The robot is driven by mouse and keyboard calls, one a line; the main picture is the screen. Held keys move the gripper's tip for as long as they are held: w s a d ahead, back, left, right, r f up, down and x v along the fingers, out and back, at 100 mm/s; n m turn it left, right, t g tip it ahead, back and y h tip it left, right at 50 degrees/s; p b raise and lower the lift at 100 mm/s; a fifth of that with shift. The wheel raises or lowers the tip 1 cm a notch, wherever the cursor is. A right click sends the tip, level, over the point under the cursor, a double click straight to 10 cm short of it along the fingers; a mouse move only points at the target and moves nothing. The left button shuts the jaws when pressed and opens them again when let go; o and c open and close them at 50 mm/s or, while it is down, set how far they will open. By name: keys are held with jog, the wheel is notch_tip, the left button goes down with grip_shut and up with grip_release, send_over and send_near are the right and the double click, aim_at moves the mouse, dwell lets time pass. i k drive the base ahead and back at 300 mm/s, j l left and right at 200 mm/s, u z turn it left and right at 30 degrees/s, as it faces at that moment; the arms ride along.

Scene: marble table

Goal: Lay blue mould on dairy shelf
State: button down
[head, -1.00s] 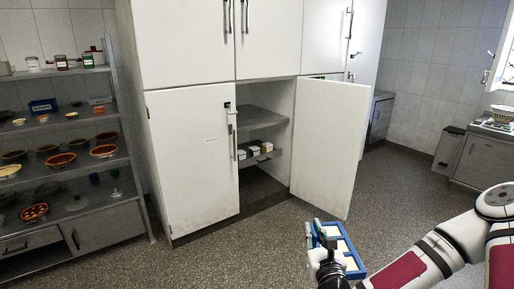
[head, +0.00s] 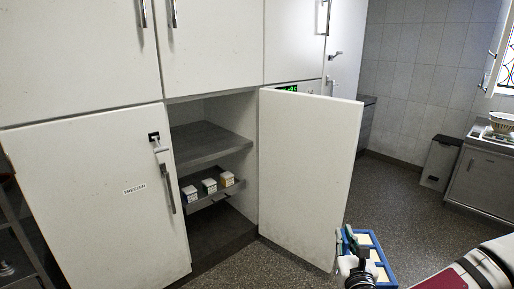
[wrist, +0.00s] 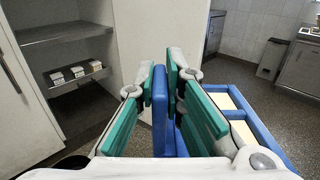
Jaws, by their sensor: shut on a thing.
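The blue mould (head: 388,274) has a blue frame with pale cream-coloured compartments. My gripper (head: 347,240) is shut on one wall of it at the lower right of the head view. In the wrist view, the green-padded fingers clamp the mould's blue wall (wrist: 159,112), and its compartments extend to the right. An open cabinet on the left holds an empty upper shelf (head: 208,142) and a lower shelf (head: 220,192) with three small cartons (head: 209,186). No dairy label is readable. The mould is outside the cabinet, in front of and right of its open door.
The open cabinet door (head: 305,170) stands out between the cabinet interior and my gripper. The closed left door (head: 90,200) is labelled FREEZER. Speckled floor (head: 395,195) is clear to the right. A grey bin (head: 440,162) and counter (head: 485,180) stand far right.

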aim_at(217, 141)
jog(key=i+l+u, duration=0.15)
jog(key=i+u, duration=0.25)
jog(key=i+l+u, duration=0.55)
jog(key=u, duration=0.2)
jog(key=i+l+u, duration=0.8)
jog(key=i+l, duration=0.65)
jog(key=i, duration=0.2)
